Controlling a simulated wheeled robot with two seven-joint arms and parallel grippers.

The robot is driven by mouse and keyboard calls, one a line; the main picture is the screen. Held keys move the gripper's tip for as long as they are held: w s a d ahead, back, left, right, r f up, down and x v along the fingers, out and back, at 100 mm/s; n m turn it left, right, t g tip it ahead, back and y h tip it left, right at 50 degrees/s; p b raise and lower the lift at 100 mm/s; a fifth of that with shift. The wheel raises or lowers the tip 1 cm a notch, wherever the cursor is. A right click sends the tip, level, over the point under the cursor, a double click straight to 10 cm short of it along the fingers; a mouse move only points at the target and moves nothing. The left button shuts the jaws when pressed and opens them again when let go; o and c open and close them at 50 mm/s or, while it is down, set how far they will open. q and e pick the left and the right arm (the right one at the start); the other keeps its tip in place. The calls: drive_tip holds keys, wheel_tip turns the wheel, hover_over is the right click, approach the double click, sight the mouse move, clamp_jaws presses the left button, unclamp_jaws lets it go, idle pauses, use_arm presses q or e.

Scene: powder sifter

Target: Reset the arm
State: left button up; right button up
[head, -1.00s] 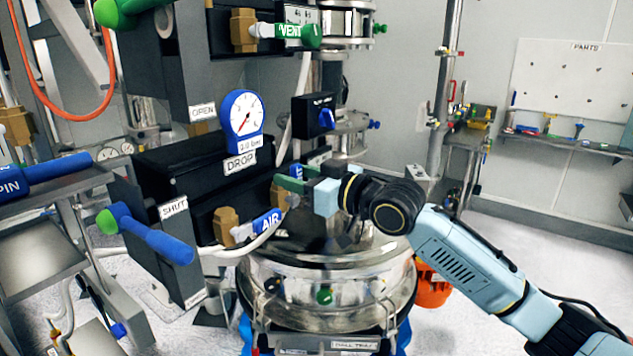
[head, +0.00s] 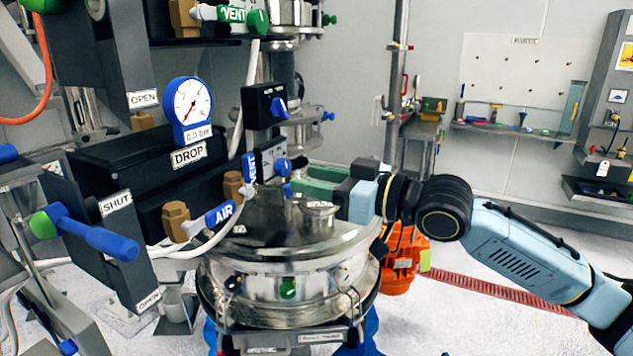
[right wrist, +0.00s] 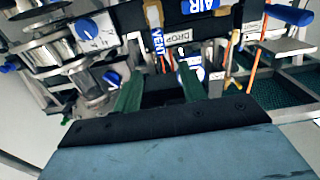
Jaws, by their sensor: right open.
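My right arm comes in from the right in the head view. Its gripper (head: 314,183) has green fingers and is open and empty, above the lid of the steel vessel (head: 290,255). In the right wrist view the two green fingers (right wrist: 158,95) stand apart with nothing between them. Beyond them are the blue-handled AIR valve (head: 222,212) and a blue VENT handle (head: 249,168). My left gripper is not in view.
A gauge (head: 188,108) stands on the black DROP box (head: 187,155). A blue lever (head: 100,240) sticks out by the SHUT sign at left. An orange object (head: 400,262) stands right of the vessel. Floor at the lower right is mostly clear.

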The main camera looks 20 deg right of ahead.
idle(0.3)
drive_tip(key=s+a+f+m+g+h, duration=0.1)
drive_tip(key=s+f+h, duration=0.1)
drive_tip(key=f, duration=0.5)
drive_tip(key=s+a+f+g+h, duration=0.1)
drive_tip(key=s+a+f, duration=0.15)
drive_tip(key=f, duration=0.55)
drive_tip(key=s+a+f+m+g+h, duration=0.1)
drive_tip(key=s+f+h, duration=0.15)
drive_tip(key=f, duration=0.45)
drive_tip(key=s+d+f+m+g+h, duration=0.2)
drive_tip(key=s+f+g+h, duration=0.15)
drive_tip(key=s+f, duration=0.6)
drive_tip(key=s+d+f+m+g+h, duration=0.2)
drive_tip(key=s+f+g, duration=0.3)
drive_tip(key=s, duration=0.7)
wheel_tip(320, 180, down, 29)
drive_tip(key=s+b, duration=0.2)
drive_tip(key=s+d+f+g+b, duration=0.1)
drive_tip(key=s+d+f, duration=0.2)
drive_tip(key=s+f, duration=1.2)
drive_tip(key=shift+s+d+n+g+b, duration=0.15)
drive_tip(key=shift+s+n+g+b, duration=0.1)
drive_tip(key=shift+n+g+b, duration=0.1)
